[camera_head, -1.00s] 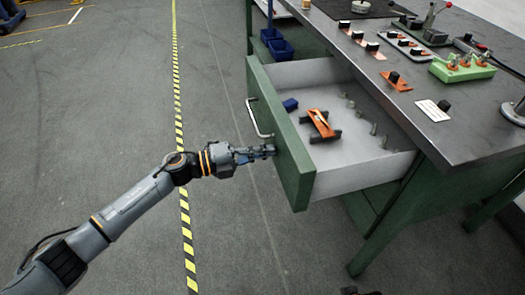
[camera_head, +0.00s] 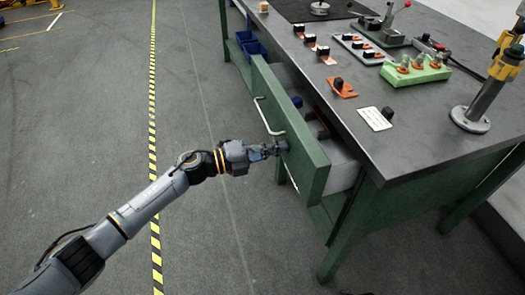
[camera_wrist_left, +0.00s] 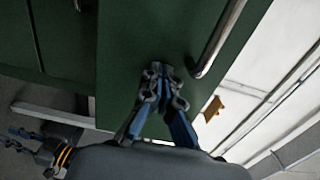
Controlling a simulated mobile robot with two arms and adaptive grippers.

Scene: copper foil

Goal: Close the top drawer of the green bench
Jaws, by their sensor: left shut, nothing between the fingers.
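The green bench (camera_head: 415,192) has a dark grey top and stands at the right of the head view. Its top drawer (camera_head: 300,135) has a green front with a metal handle (camera_head: 268,117) and is partly open, with a short stretch of its white inside showing. My left gripper (camera_head: 282,147) is shut and empty, its fingertips at the drawer front near the lower end of the handle. In the left wrist view the shut fingers (camera_wrist_left: 160,75) are against or very close to the green front, beside the handle (camera_wrist_left: 215,45).
Several small fixtures, a green block with clamps (camera_head: 415,70) and a grey and yellow post (camera_head: 490,90) stand on the bench top. Blue bins (camera_head: 248,45) sit under the bench's far end. The floor (camera_head: 90,110) left of the bench is clear, with a yellow-black stripe.

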